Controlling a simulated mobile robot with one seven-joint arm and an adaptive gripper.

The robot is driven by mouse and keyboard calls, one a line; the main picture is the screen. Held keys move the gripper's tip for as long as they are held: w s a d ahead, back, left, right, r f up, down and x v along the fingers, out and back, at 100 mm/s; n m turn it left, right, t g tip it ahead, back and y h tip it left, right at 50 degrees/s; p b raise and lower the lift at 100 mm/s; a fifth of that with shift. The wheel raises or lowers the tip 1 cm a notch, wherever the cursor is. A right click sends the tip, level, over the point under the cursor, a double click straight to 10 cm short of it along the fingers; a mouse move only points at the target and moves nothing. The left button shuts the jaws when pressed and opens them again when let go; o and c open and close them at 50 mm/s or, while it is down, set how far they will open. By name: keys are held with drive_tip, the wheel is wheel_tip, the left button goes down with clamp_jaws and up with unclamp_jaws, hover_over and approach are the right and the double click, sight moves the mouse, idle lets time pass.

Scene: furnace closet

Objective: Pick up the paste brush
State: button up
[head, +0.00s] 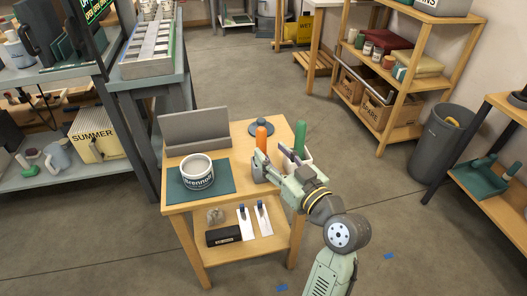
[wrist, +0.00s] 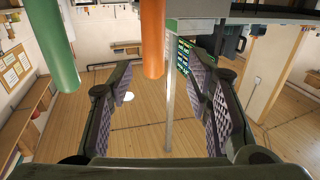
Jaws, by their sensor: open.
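Two upright handles stand on the small wooden table (head: 236,134), an orange one (head: 261,136) and a green one (head: 299,136). Their lower ends are hidden behind my gripper, so I cannot tell which is the paste brush. My gripper (head: 274,160) is open and empty, low over the table's right side in front of the handles. In the wrist view the orange handle (wrist: 153,38) hangs from the top edge, its end reaching between the fingertips of my gripper (wrist: 158,75) in the picture. The green handle (wrist: 50,42) is left of the fingers. Contact does not show.
A white container (head: 306,160) stands partly behind my gripper. A white pot (head: 197,172) sits on a green mat (head: 222,180), with a grey upright panel (head: 195,128) behind. A grey round lid (head: 261,127) lies at the back.

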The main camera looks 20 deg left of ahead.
sight(264, 142)
drive_tip(key=x, duration=0.2)
drive_tip(key=p+x, duration=0.1)
drive_tip(key=x, duration=0.1)
drive_tip(key=p+x, duration=0.1)
drive_tip(key=x, duration=0.2)
drive_tip(key=shift+w+d+f, duration=0.15)
drive_tip(key=shift+w, duration=0.25)
drive_tip(key=shift+c, duration=0.2)
clamp_jaws()
